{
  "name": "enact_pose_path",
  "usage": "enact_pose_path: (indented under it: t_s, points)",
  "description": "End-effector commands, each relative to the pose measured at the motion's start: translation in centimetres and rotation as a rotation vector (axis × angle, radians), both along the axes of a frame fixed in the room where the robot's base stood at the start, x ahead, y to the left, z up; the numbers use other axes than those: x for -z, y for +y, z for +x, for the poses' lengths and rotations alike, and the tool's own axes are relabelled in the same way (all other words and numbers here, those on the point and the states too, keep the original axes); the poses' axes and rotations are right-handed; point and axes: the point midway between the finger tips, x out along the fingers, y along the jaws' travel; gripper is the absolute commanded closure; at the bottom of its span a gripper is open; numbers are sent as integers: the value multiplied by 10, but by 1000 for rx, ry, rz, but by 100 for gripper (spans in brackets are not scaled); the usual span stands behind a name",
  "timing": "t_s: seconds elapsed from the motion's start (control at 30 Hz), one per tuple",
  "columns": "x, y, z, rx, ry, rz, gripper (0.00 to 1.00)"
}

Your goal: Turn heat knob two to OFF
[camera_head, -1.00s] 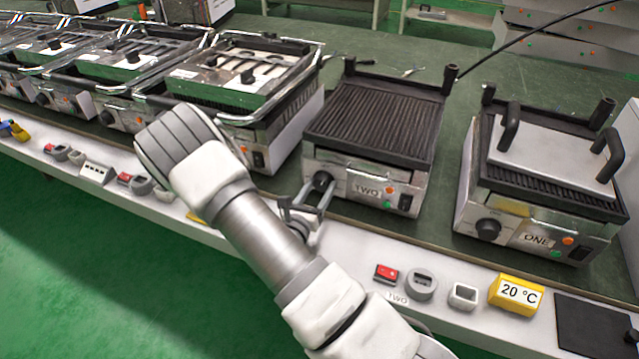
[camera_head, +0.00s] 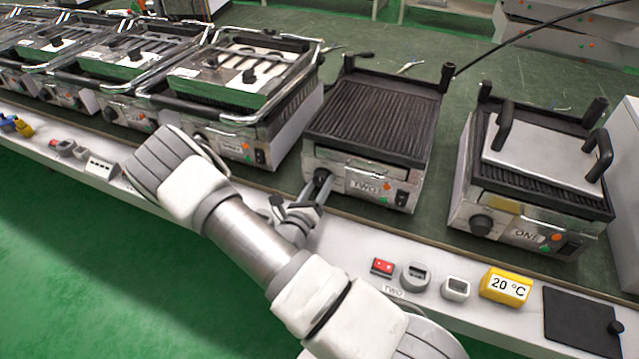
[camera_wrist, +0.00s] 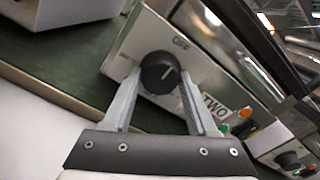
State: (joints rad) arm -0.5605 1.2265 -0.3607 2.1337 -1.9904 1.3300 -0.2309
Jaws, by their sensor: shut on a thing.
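Heat knob two is a round black knob (camera_wrist: 160,73) with a pale pointer mark, on the front panel of the grill marked TWO (camera_head: 377,120). My gripper (camera_wrist: 158,82) has one finger on each side of the knob and is shut on it. In the wrist view the word OFF is printed above and right of the knob, and the pointer mark slants up and right, roughly towards that side. I cannot tell whether it lines up exactly. In the head view my gripper (camera_head: 317,188) is at the left of the TWO panel, and the fingers partly hide the knob.
The grill marked ONE (camera_head: 535,170) stands at right, and a lidded grill (camera_head: 245,85) stands close at left. On the front ledge are a red switch (camera_head: 382,266), grey sockets and a yellow 20 °C display (camera_head: 506,286).

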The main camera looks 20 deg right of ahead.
Motion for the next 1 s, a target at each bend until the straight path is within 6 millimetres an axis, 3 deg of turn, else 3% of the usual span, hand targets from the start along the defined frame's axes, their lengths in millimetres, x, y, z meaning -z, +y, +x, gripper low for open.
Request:
enact_pose_path:
  t_s: [0.1, 0.13, 0.3, 0.67, 1.0]
  points:
    - [2, -1, -2, 3, 5, 1, 97]
    - [2, -1, -2, 3, 5, 1, 40]
    - [1, 0, -1, 2, 3, 2, 12]
    - [0, 4, -3, -1, 2, 2, 12]
    - [-1, 52, -50, -5, 4, 1, 12]
